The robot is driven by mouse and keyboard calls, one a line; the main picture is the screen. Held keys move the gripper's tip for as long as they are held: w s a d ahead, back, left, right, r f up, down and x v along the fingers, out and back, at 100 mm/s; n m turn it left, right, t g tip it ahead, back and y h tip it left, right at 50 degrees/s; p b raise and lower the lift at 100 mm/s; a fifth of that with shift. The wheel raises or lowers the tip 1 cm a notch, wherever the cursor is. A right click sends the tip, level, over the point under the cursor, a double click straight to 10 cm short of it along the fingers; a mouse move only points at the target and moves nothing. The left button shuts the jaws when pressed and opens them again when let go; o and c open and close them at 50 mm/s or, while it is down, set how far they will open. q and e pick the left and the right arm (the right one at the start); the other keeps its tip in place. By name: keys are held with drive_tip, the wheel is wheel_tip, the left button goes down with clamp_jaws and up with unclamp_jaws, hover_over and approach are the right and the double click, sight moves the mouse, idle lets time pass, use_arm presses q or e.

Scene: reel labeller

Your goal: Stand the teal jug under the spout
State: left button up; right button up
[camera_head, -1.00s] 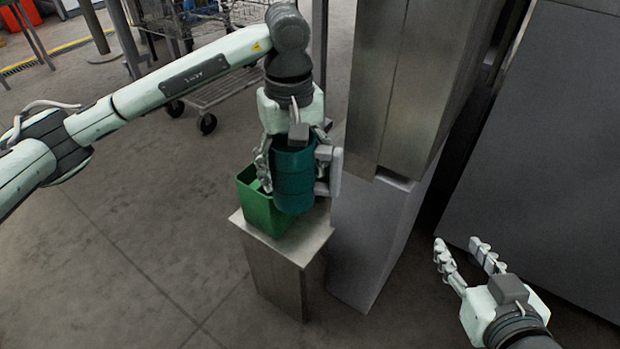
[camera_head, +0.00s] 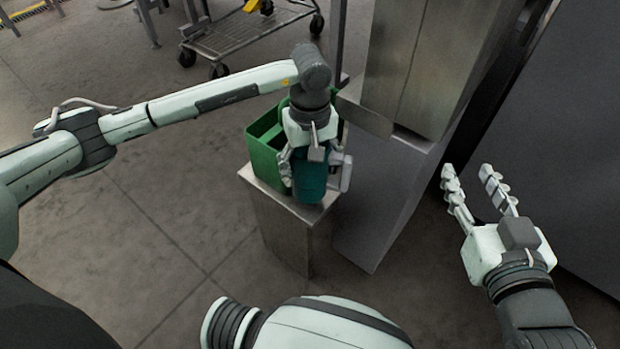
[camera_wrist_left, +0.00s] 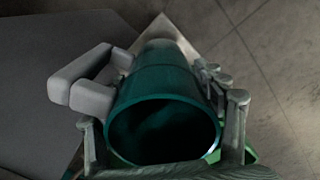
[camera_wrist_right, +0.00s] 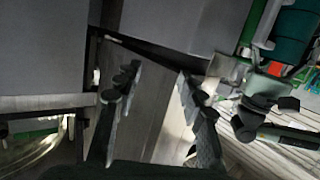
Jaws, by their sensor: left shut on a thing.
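The teal jug (camera_head: 310,178) is in my left gripper (camera_head: 316,170), whose fingers close around its sides. It looks upright, over the front part of a metal pedestal top (camera_head: 306,212). I cannot tell whether its base touches. The left wrist view looks into the jug's open mouth (camera_wrist_left: 163,130), with its grey handle (camera_wrist_left: 80,85) at the left. The jug also shows at the top right of the right wrist view (camera_wrist_right: 296,28). My right gripper (camera_head: 476,182) is open and empty, right of the column. I cannot make out a spout clearly.
A green bin (camera_head: 264,150) stands on the pedestal behind and left of the jug. A metal column (camera_head: 415,60) with a projecting plate (camera_head: 364,116) stands close at the right. A wire cart (camera_head: 240,38) is behind. Floor at the left is clear.

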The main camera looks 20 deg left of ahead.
use_arm(q)
wheel_tip(320, 180, down, 4)
drive_tip(key=shift+r, duration=0.25)
use_arm(e)
drive_tip(key=shift+a+r+t+y, duration=0.3)
drive_tip(key=shift+a+r+t, duration=0.15)
drive_tip(key=shift+r, duration=0.3)
drive_tip(key=shift+w+a+r, duration=0.1)
drive_tip(key=shift+r, duration=0.1)
use_arm(q)
drive_tip(key=o, duration=1.8)
use_arm(e)
drive_tip(key=shift+a+r, duration=0.15)
drive_tip(key=shift+r, duration=0.2)
